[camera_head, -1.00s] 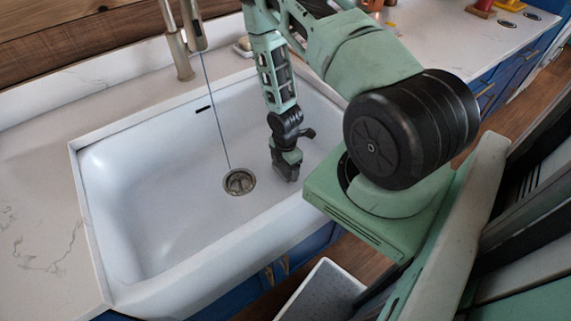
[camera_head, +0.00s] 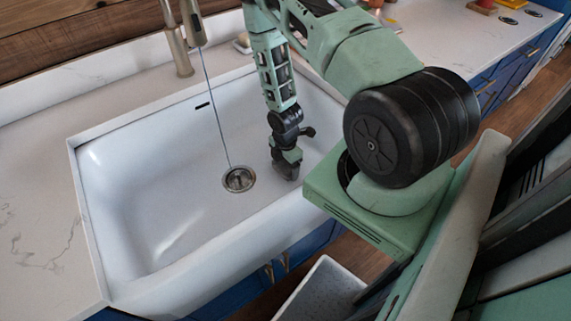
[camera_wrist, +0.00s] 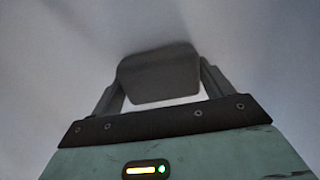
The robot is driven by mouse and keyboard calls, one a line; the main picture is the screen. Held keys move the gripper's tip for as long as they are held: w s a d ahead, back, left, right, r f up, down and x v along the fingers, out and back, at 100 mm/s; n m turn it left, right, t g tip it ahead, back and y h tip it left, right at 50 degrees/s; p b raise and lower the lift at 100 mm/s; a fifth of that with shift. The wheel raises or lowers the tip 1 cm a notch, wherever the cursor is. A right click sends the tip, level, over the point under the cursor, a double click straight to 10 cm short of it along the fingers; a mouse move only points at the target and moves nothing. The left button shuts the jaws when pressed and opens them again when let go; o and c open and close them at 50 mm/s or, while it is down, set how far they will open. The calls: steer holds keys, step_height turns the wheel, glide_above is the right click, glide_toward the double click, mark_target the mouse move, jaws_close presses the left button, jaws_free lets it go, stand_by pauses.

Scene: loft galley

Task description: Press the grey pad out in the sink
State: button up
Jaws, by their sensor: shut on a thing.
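The grey pad (camera_wrist: 158,76) shows in the wrist view, dark grey with rounded corners, held between the two fingers of my gripper (camera_wrist: 158,88). In the head view my gripper (camera_head: 287,168) points down inside the white sink (camera_head: 150,215), right of the drain. The pad is hard to make out there against the dark fingers. I cannot tell whether the pad touches the sink floor. A thin stream of water (camera_head: 215,110) runs from the tap (camera_head: 175,40) to the round metal drain (camera_head: 239,179).
The pale counter (camera_head: 35,220) lies left of the sink and continues at the upper right, where small red and yellow things stand. A small light item (camera_head: 243,42) sits behind the sink. A grey-topped white bin (camera_head: 322,291) stands on the floor in front.

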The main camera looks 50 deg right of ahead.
steer(key=shift+f+b, duration=0.45)
steer(key=shift+f, duration=0.2)
stand_by(2.2)
steer(key=shift+r+p, duration=3.85)
steer(key=shift+r, duration=1.25)
steer(key=shift+f, duration=0.1)
steer(key=shift+f+b, duration=3.45)
steer(key=shift+f, duration=0.9)
steer(key=shift+f+b, duration=0.5)
steer(key=shift+f, duration=0.1)
